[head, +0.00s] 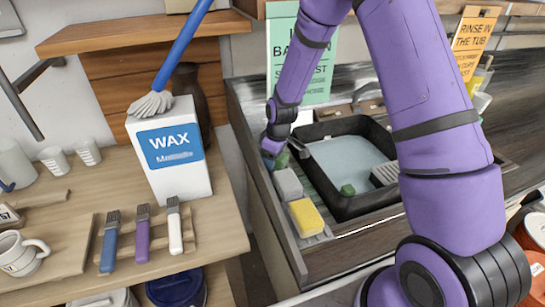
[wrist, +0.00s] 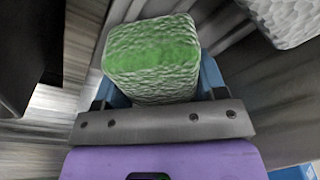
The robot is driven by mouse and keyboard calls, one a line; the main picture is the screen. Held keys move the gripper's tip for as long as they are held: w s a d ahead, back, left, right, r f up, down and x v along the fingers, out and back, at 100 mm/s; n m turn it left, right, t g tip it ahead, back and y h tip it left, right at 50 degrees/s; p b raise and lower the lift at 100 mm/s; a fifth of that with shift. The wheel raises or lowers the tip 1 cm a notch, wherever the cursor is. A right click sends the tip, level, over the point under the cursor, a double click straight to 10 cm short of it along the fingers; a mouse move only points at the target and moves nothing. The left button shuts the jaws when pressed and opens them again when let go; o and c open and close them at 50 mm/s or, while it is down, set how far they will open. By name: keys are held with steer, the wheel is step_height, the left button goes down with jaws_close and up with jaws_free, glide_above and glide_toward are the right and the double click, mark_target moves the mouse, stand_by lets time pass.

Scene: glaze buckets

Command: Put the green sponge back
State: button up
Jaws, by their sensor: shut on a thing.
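The green sponge (wrist: 152,60) fills the space between the two blue fingers in the wrist view. My gripper (head: 270,152) is shut on it. In the head view only a small green part of the sponge (head: 281,160) shows beside the fingers, just behind the grey sponge. The grey sponge (head: 287,185) and the yellow sponge (head: 306,217) sit in a row on the strip left of the black tub (head: 348,208). The grey sponge also shows at the top right of the wrist view (wrist: 285,18). I cannot tell whether the green sponge touches the strip.
The tub holds pale liquid, with a small dark green thing (head: 347,190) at its near left. My arm passes over its right side.

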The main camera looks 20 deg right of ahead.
steer(key=o, duration=1.2)
steer(key=s+d+r+m+t, duration=0.1)
steer(key=s+r, duration=0.2)
steer(key=r, duration=0.8)
steer(key=s+d+r+m, duration=0.1)
steer(key=s+d+r, duration=0.15)
steer(key=r, duration=0.85)
steer(key=s+d+r+m+t, duration=0.1)
steer(key=s+r+m, duration=0.1)
steer(key=s+r, duration=0.3)
steer(key=s+d+r+m+t, duration=0.1)
steer(key=s+r, duration=0.3)
steer(key=s, duration=0.9)
steer(key=s+d+r+m+t+h, duration=0.1)
steer(key=s+r+m, duration=0.3)
steer(key=s, duration=0.5)
steer(key=shift+v, duration=0.85)
steer(key=shift+w+d, duration=0.1)
steer(key=shift+d, duration=0.1)
